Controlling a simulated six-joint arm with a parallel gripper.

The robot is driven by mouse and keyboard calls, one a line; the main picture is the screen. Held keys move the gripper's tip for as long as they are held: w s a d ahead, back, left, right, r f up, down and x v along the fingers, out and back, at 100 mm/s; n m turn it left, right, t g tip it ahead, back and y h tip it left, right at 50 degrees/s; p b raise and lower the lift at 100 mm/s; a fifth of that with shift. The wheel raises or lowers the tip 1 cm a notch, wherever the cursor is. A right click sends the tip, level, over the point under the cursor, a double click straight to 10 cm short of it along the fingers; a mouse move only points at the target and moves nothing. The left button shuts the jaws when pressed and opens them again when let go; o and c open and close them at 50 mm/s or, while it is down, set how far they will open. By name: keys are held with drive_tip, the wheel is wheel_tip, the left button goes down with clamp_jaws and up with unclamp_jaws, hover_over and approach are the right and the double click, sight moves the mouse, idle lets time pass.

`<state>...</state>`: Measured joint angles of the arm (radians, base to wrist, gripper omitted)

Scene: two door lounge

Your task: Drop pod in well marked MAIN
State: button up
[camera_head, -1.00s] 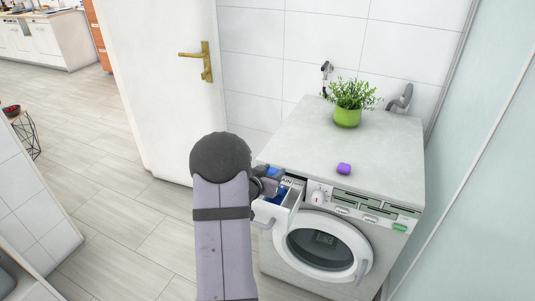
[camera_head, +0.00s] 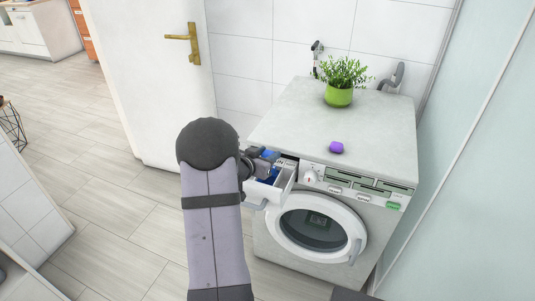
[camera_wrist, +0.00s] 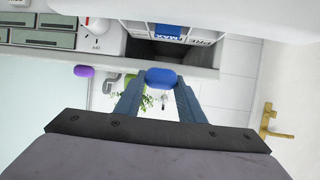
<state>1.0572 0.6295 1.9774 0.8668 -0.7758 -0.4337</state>
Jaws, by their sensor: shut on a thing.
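A blue pod (camera_wrist: 160,78) is held between the two fingertips of my gripper (camera_wrist: 159,92) in the wrist view. The washing machine's detergent drawer (camera_head: 272,192) is pulled out at the machine's upper left front. In the head view my gripper (camera_head: 262,164) is over the drawer and hides part of it. A label ending in "IN" shows at the drawer's back right; its other letters are covered. The wrist view shows the drawer's walls (camera_wrist: 190,42), a "PRE" label and a blue part marked "MAX". The pod appears apart from the drawer floor; its exact height is unclear.
A purple pod (camera_head: 336,147) and a potted plant (camera_head: 339,97) stand on the washing machine top (camera_head: 300,125). The round machine door (camera_head: 318,228) is below the drawer. A white door (camera_head: 150,80) with a brass handle is behind on the left. Floor is free at left.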

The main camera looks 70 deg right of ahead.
drive_tip(key=shift+f+b, duration=1.05)
drive_tip(key=shift+f, duration=0.4)
drive_tip(key=o, duration=1.1)
drive_tip(key=v, duration=0.7)
drive_tip(key=shift+a+r, duration=0.1)
drive_tip(key=shift+a, duration=0.05)
